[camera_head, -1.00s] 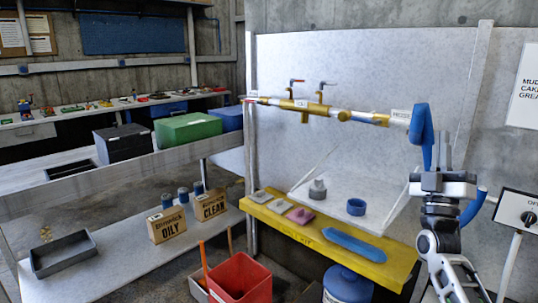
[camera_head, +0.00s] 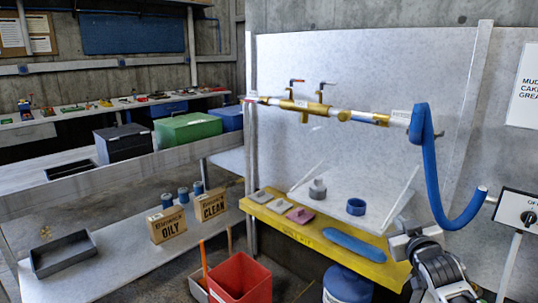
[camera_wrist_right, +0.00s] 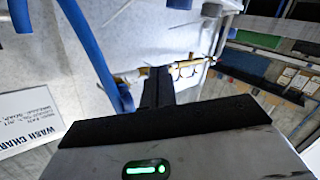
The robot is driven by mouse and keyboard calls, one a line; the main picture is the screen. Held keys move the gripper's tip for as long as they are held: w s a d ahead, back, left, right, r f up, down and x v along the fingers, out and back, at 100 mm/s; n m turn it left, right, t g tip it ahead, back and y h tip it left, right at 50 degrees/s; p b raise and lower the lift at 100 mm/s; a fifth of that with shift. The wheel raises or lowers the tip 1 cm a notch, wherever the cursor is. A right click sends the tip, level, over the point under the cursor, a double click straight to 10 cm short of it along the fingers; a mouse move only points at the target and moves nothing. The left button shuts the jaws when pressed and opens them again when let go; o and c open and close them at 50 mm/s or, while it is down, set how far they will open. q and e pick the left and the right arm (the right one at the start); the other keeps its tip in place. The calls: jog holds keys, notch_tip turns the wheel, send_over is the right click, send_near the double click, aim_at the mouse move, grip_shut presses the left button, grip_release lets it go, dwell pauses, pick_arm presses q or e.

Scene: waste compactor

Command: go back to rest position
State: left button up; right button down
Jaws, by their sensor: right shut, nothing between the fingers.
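My right gripper (camera_head: 405,228) is at the lower right of the head view, in front of the right end of the yellow shelf and below the blue hose (camera_head: 432,165). In the right wrist view its dark fingers (camera_wrist_right: 157,82) are together with nothing between them. The hose loops from the right end of the brass and white pipe (camera_head: 345,115) down toward the switch box. It hangs apart from the gripper. My left gripper is not in view.
The yellow shelf (camera_head: 378,266) holds a blue pad, a pink block and grey blocks. A red bin (camera_head: 240,278) stands in front of it. The switch box (camera_head: 521,212) is at the right. Left, a bench carries OILY and CLEAN boxes (camera_head: 168,224).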

jog(key=s+a+f+g+y, duration=0.1)
jog(key=s+a+f+g, duration=0.1)
jog(key=s+a+f, duration=0.5)
jog(key=s+a+f+g+y, duration=0.1)
jog(key=s+a+f+y, duration=0.15)
jog(key=s+f, duration=0.8)
jog(key=s+a+f+g, duration=0.1)
jog(key=s+a+f, duration=0.2)
jog(key=s, duration=0.6)
jog(key=s+a+f+g, duration=0.2)
jog(key=s+a+f, duration=0.1)
jog(key=s, duration=0.7)
jog(key=shift+a+f+g, duration=0.15)
jog(key=shift+a+g, duration=0.15)
jog(key=shift+a, duration=0.45)
jog(key=shift+y, duration=0.25)
